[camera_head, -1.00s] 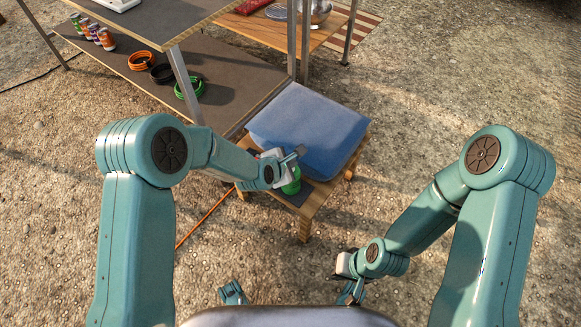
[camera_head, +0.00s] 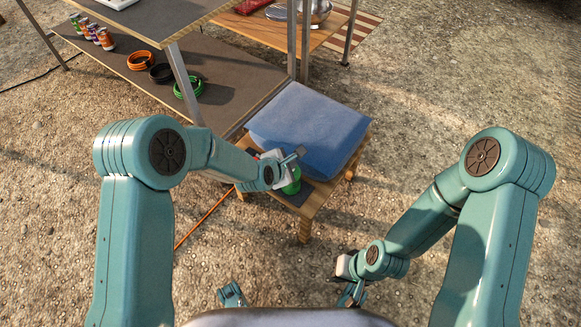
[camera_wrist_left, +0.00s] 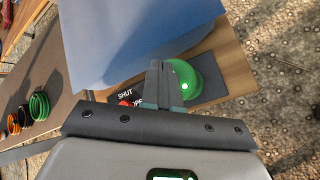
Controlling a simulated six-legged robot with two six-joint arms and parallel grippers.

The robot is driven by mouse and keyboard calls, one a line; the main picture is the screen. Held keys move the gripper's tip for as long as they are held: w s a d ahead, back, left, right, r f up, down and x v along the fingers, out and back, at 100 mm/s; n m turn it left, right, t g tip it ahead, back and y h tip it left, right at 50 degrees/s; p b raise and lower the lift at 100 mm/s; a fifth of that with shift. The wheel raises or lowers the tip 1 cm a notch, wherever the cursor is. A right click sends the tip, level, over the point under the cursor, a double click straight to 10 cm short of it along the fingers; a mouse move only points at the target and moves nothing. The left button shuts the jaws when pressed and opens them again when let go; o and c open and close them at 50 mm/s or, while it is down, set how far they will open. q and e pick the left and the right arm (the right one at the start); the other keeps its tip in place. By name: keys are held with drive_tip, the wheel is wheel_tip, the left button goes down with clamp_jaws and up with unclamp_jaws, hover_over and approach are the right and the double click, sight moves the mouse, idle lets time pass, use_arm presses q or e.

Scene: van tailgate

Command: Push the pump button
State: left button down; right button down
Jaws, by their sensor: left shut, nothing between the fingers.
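A green rounded thing (camera_head: 292,186), which looks like the pump button, sits on a dark mat on the small wooden table (camera_head: 312,205). It also shows as a shiny green dome in the left wrist view (camera_wrist_left: 190,82). My left gripper (camera_head: 298,153) is shut and empty, in front of the dome in the picture. In the left wrist view its fingers (camera_wrist_left: 162,68) overlap the dome's left side. I cannot tell whether they touch it. My right gripper (camera_head: 345,270) hangs low at the front right, away from the table, its fingers unclear.
A big blue container (camera_head: 312,128) stands on the small table, just behind the dome. A red part (camera_wrist_left: 125,103) with a "SHUT" label lies left of the fingers. A shelf (camera_head: 125,45) with cans and coiled straps is at the back left. Open gravel lies to the right.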

use_arm(q)
drive_tip(key=shift+f+b, duration=0.2)
drive_tip(key=shift+b, duration=0.1)
idle(0.4)
drive_tip(key=shift+r, duration=0.65)
wheel_tip(320, 180, up, 6)
drive_tip(key=p, duration=0.3)
drive_tip(key=shift+p, duration=0.4)
